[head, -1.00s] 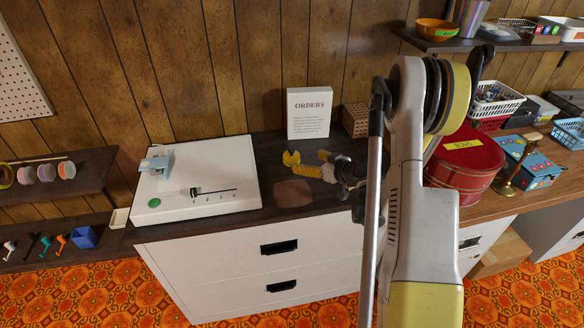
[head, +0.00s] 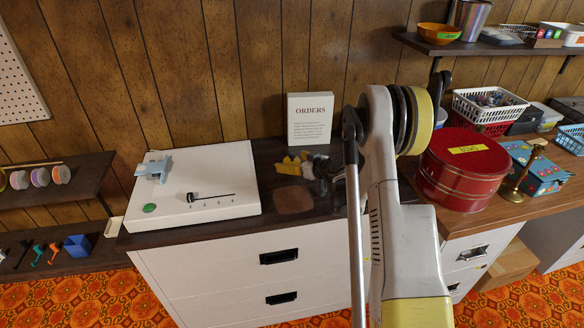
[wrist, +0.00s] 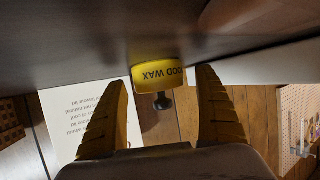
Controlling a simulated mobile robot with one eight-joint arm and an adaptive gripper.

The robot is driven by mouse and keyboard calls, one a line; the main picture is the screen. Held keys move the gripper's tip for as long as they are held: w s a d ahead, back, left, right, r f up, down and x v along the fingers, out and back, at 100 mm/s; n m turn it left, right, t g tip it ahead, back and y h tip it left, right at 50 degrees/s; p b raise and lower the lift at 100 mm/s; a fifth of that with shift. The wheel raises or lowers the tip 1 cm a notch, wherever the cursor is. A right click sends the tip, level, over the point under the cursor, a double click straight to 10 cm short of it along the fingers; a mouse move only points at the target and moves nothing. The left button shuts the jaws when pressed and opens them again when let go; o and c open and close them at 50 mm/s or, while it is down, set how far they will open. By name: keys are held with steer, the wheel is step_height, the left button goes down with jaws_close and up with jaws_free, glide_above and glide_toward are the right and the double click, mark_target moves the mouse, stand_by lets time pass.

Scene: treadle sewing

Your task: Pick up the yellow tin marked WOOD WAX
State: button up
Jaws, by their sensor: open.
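The yellow tin (wrist: 158,78) shows upside down in the wrist view, its label partly cut off and reading "OOD WAX". It sits against the dark tabletop, between the two yellow fingers of my gripper (wrist: 164,80). The fingers are open, with a visible gap on each side of the tin. In the head view my gripper (head: 298,164) is low over the dark counter, in front of the ORDERS sign. I cannot make out the tin apart from the yellow fingers there.
The ORDERS sign (head: 310,120) stands behind my gripper. A brown patch (head: 293,199) lies on the counter in front. A white box with a slider (head: 195,190) is to the left. A red round tin (head: 464,170) stands to the right.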

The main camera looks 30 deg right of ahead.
steer(key=c, duration=1.4)
steer(key=shift+o, duration=0.2)
